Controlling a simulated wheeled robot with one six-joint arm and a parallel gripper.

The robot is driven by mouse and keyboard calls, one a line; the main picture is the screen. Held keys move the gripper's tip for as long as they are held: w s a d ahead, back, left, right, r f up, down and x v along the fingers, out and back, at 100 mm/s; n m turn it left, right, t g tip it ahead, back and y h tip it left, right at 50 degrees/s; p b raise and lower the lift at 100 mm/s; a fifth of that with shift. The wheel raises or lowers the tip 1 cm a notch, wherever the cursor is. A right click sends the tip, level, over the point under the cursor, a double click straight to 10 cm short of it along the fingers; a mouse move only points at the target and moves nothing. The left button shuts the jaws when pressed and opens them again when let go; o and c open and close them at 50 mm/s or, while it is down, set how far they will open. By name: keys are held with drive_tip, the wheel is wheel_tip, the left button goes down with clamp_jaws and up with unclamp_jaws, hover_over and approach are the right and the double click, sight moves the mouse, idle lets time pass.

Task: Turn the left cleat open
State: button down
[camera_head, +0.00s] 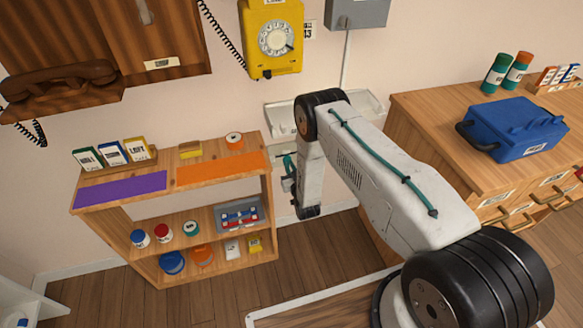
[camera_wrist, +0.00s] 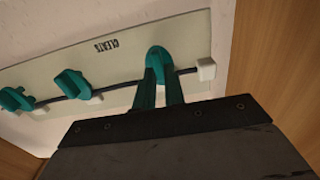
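In the wrist view a pale panel (camera_wrist: 125,70) marked "CLEATS" carries three teal cleats along a dark cord. One cleat (camera_wrist: 70,82) is in the middle and another (camera_wrist: 15,98) is at the picture's left edge. My gripper (camera_wrist: 159,78) has two teal fingers close together, with a narrow gap. Their tips reach the cleat at the picture's right (camera_wrist: 158,56), one on each side, and seem shut on it. The fingers partly hide its lower part. In the head view my arm hides much of the wall there, and the cleats are not clear.
A wooden shelf (camera_head: 105,210) with jars and boxes stands left of my arm. A wooden cabinet (camera_head: 420,130) with a blue case (camera_head: 515,125) stands to the right. A yellow dial phone (camera_head: 272,40) hangs on the wall above. White blocks (camera_wrist: 207,69) sit along the cord.

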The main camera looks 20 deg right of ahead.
drive_tip(key=shift+d, duration=0.1)
drive_tip(key=n, duration=0.7)
drive_tip(key=a+f+n, duration=0.1)
drive_tip(key=n, duration=1.4)
drive_tip(key=shift+a+f, duration=0.15)
drive_tip(key=shift+f, duration=0.15)
drive_tip(key=shift+n, duration=0.4)
drive_tip(key=c, duration=1.5)
unclamp_jaws()
